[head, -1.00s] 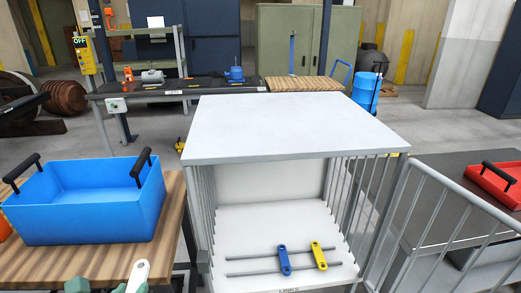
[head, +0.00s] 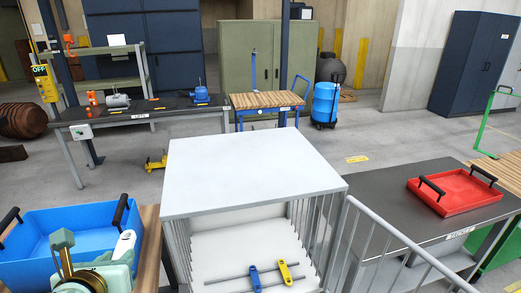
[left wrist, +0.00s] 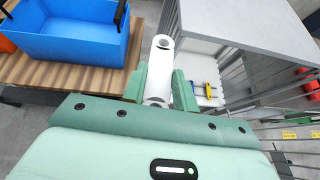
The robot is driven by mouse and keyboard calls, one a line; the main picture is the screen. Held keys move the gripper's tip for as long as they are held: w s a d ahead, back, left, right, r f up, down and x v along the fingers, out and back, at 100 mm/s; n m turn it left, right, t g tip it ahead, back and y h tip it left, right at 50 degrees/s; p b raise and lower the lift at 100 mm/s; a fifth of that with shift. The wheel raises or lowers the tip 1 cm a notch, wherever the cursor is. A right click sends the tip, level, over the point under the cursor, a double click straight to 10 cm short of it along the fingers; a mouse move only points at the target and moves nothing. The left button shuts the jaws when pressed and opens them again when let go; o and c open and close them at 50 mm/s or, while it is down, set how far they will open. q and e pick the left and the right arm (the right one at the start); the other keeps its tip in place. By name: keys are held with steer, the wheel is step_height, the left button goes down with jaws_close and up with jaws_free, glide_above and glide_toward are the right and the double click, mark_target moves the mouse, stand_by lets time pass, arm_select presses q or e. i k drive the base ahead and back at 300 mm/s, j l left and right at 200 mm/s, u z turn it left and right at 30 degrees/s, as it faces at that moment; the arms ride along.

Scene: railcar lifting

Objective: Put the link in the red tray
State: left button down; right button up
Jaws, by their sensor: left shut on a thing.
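A white link (head: 124,243) is held between the fingers of my left gripper (head: 116,258) at the lower left of the head view, beside the blue bin. In the left wrist view, the link (left wrist: 159,65) sticks out beyond the green fingers of the left gripper (left wrist: 160,88), which are shut on it. The red tray (head: 446,211) with two black handles stands on a dark table at the right. It looks empty, and the left gripper is far to its left. My right gripper is not in view.
A white-topped cage (head: 252,172) stands between the link and the red tray. A blue link (head: 255,279) and a yellow link (head: 286,273) sit on rods inside. Its open barred door (head: 398,246) reaches toward the dark table (head: 375,195). A blue bin (head: 75,226) stands at left.

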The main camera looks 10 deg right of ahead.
mark_target(454, 192)
steer(key=z, duration=0.5)
steer(key=l+z, duration=0.15)
steer(key=z, duration=0.85)
steer(key=l+z, duration=0.2)
steer(key=z, duration=0.8)
steer(key=l+z, duration=0.15)
steer(key=z, duration=0.8)
steer(key=i+l+z, duration=0.25)
steer(key=i+z, duration=0.25)
steer(key=i+j+u, duration=0.15)
steer(key=i+u, duration=0.75)
steer(key=i+l+u, duration=0.2)
steer(key=i+u, duration=0.25)
steer(key=i+j+u, duration=0.2)
steer(key=u, duration=0.25)
steer(key=i+u, duration=0.85)
steer(key=i+l+u, duration=0.15)
steer(key=u, duration=0.3)
steer(key=i+u, duration=0.3)
steer(key=i, duration=0.3)
steer(key=i+u, duration=0.3)
steer(key=i, duration=0.35)
steer(key=i+j+z, duration=0.2)
steer(key=i+z, duration=0.15)
steer(key=i, duration=0.1)
